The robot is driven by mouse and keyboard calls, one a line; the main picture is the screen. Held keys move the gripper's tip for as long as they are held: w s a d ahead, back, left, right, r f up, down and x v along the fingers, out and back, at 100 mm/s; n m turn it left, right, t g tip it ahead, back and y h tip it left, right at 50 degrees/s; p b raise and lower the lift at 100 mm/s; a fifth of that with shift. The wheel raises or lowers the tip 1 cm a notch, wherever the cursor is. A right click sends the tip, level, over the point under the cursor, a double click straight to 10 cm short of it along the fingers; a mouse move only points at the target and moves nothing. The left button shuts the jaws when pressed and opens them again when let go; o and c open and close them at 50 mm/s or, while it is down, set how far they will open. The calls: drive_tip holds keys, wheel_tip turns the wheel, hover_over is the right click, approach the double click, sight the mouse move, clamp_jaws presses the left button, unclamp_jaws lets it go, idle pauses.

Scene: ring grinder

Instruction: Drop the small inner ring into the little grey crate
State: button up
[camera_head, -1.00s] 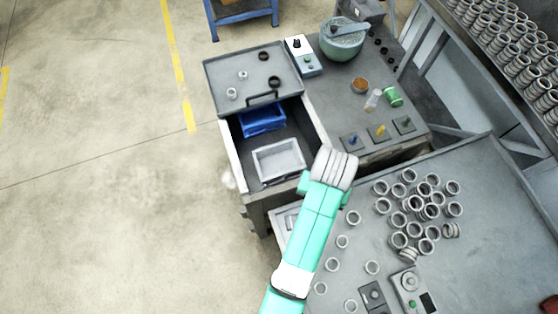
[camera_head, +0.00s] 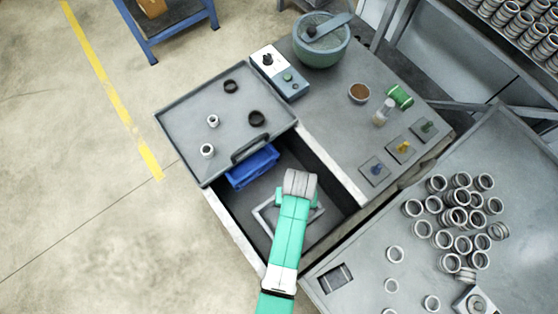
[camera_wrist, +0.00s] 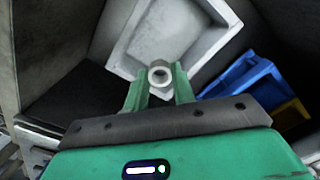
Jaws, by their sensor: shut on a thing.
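In the wrist view my gripper (camera_wrist: 160,88) is shut on a small light-grey ring (camera_wrist: 160,74), held between the two green fingertips. The little grey crate (camera_wrist: 125,62) lies below and beyond the fingertips, and the ring overlaps its near edge in the picture. I cannot tell the height of the ring over it. In the head view the grey crate (camera_head: 263,220) sits in the open drawer, partly covered by my arm.
A blue crate (camera_head: 251,166) stands in the drawer beside the grey one; it also shows in the wrist view (camera_wrist: 240,82). The drawer's walls (camera_head: 236,240) rise around both. A tray (camera_head: 215,92) with several small rings is above the drawer's far end. Many rings (camera_head: 455,215) cover the right table.

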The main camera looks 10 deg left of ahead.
wheel_tip(320, 180, down, 6)
drive_tip(key=b, duration=0.6)
drive_tip(key=shift+s+d, duration=0.2)
drive_tip(key=o, duration=1.1)
drive_tip(key=shift+c, duration=0.2)
wheel_tip(320, 180, up, 8)
drive_tip(key=p, duration=0.2)
drive_tip(key=shift+f, duration=0.1)
